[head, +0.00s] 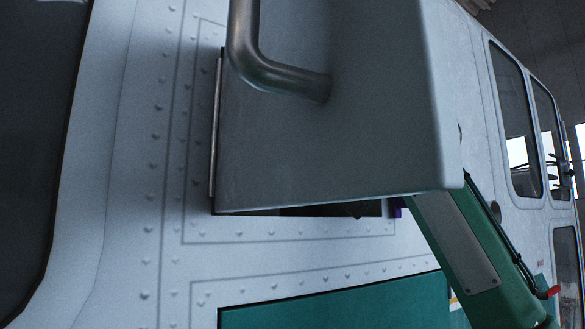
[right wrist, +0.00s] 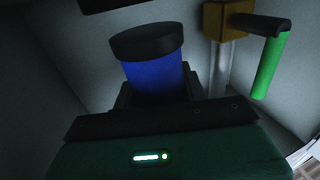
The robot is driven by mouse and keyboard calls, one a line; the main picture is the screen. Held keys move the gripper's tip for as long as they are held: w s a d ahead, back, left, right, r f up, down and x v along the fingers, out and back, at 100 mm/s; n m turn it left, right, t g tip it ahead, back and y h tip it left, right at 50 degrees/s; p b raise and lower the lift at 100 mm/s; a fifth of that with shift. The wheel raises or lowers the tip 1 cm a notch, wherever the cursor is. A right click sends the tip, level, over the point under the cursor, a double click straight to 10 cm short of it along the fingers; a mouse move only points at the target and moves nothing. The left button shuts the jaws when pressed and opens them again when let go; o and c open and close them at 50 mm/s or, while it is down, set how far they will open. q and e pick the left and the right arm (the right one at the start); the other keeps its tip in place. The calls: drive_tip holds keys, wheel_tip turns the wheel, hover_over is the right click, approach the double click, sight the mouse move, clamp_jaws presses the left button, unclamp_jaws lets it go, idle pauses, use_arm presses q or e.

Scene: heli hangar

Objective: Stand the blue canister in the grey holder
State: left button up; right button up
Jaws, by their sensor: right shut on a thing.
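The blue canister (right wrist: 155,80) with a black lid shows in the right wrist view, roughly upright and tilted slightly in the picture. My right gripper (right wrist: 158,97) is shut on the canister, with dark fingers at both sides of its lower part. The canister's base is hidden by the gripper. I cannot make out the grey holder in either view. In the head view the canister and right gripper are hidden behind an open grey hatch door. My left gripper is not in view.
The hatch door (head: 340,130) with a metal handle (head: 275,75) hangs in front of a compartment in the white riveted fuselage (head: 110,240). Inside, a yellow-brown block (right wrist: 226,20) on a pale pipe carries a green-handled lever (right wrist: 270,65), right of the canister. Grey walls are close.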

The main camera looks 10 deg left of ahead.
wheel_tip(320, 180, down, 3)
drive_tip(key=shift+w+a+r+p, duration=0.1)
drive_tip(key=shift+r+p, duration=0.1)
drive_tip(key=shift+p, duration=0.4)
drive_tip(key=shift+c, duration=0.6)
drive_tip(key=shift+f, duration=0.45)
drive_tip(key=shift+f, duration=0.15)
drive_tip(key=o, duration=1.2)
